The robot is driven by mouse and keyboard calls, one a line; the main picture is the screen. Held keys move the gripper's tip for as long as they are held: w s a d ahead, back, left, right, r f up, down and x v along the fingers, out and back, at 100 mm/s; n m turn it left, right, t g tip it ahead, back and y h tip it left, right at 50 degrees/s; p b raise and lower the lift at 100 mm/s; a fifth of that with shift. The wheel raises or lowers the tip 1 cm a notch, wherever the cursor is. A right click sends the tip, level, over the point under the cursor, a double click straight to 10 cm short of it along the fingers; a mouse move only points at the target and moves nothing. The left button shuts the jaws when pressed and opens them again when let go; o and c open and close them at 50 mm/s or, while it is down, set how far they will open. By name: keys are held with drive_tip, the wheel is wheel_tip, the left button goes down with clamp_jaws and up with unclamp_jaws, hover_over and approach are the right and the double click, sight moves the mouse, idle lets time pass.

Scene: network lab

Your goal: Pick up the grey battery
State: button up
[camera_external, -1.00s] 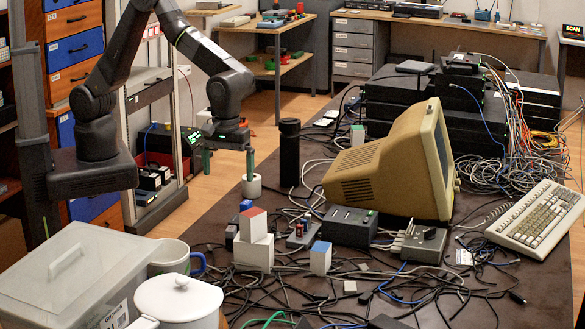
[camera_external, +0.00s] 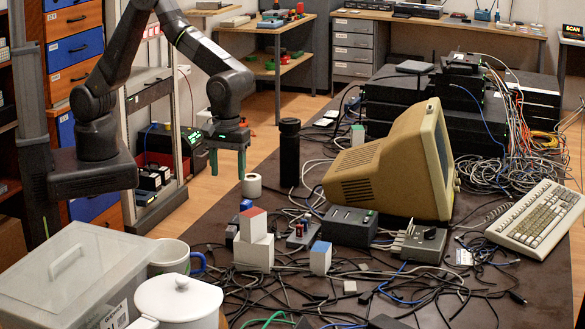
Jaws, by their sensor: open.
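My gripper (camera_external: 227,173) hangs with its green fingers pointing down, over the far left edge of the dark table (camera_external: 272,172). The fingers are apart, with nothing seen between them. I cannot pick out the grey battery with certainty. Small upright cylinders (camera_external: 300,227), red and dark, stand on a small grey box near the table's middle, to the right of and nearer the camera than my gripper. They are too small to tell whether a grey one is among them.
A white roll (camera_external: 251,187) and a tall black cylinder (camera_external: 289,153) stand right of my gripper. Stacked white blocks (camera_external: 254,252), a beige monitor (camera_external: 390,170), a keyboard (camera_external: 537,219) and many cables crowd the table.

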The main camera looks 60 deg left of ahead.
drive_tip(key=shift+f, duration=0.1)
drive_tip(key=m+t+h+b, duration=0.2)
drive_tip(key=m+t+b, duration=0.1)
drive_tip(key=m+b, duration=1.25)
approach(231, 228)
drive_tip(key=shift+m, duration=0.25)
drive_tip(key=x, duration=0.3)
drive_tip(key=w+p+x, duration=0.1)
drive_tip(key=x, duration=0.2)
drive_tip(key=shift+w+f, duration=0.1)
drive_tip(key=shift+f, duration=0.15)
drive_tip(key=shift+s+x, duration=0.2)
drive_tip(key=shift+x, duration=0.7)
drive_tip(key=shift+s+x, duration=0.2)
drive_tip(key=shift+x, duration=0.65)
drive_tip(key=shift+s+x, duration=0.15)
drive_tip(key=shift+x, duration=0.75)
drive_tip(key=shift+f, duration=0.15)
drive_tip(key=c, duration=1.1)
